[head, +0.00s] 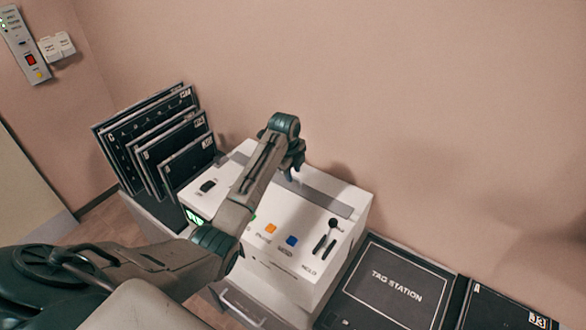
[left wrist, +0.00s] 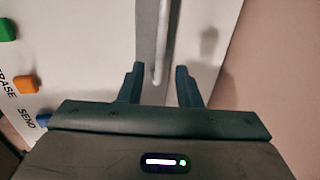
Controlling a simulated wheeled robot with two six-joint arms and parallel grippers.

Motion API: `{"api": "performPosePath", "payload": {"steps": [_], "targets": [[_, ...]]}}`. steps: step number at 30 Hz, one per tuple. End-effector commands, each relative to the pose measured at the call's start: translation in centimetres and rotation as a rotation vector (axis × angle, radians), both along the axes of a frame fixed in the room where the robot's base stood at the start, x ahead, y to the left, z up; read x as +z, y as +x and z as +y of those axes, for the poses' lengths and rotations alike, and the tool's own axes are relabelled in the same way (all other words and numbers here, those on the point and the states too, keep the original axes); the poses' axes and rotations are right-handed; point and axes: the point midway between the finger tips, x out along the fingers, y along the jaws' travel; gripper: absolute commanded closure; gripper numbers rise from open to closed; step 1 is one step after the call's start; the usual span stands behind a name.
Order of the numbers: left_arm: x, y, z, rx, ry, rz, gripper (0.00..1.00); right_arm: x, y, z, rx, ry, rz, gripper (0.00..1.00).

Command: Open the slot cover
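The white machine (head: 350,225) stands against the wall with a long grey strip (head: 325,198), which looks like the slot cover, along the back of its top. My left gripper (head: 294,166) is over this strip, pointing down, and partly hides it. In the left wrist view the two fingers of my left gripper (left wrist: 160,70) are apart, with the grey strip (left wrist: 147,30) and a thin pale raised bar (left wrist: 163,40) running between them. I cannot tell whether the fingers touch the strip. My right gripper is not in view.
Dark panels (head: 185,145) stand in a rack at left. A black "TAG STATION" board (head: 395,285) lies at right.

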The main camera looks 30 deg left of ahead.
Motion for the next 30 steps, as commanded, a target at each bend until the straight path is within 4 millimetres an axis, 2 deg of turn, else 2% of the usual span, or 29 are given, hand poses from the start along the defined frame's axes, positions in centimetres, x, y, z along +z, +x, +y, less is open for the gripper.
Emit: {"api": "performPosePath", "payload": {"steps": [5, 12, 17, 25, 30], "targets": [[-1.0, 0.1, 0.0, -0.001, 0.000, 0.001, 0.69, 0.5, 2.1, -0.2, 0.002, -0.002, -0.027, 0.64], [-1.1, 0.2, 0.0, -0.001, 0.000, -0.001, 0.69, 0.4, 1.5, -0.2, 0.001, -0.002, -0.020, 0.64], [-1.1, 0.2, 0.0, -0.001, 0.000, -0.001, 0.99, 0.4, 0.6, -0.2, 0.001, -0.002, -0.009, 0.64], [-1.1, 0.3, 0.0, 0.000, 0.000, -0.001, 1.00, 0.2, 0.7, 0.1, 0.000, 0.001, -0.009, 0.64], [-1.7, 2.3, 0.0, 0.003, -0.003, -0.004, 1.00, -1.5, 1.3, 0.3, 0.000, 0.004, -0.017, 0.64]]}}
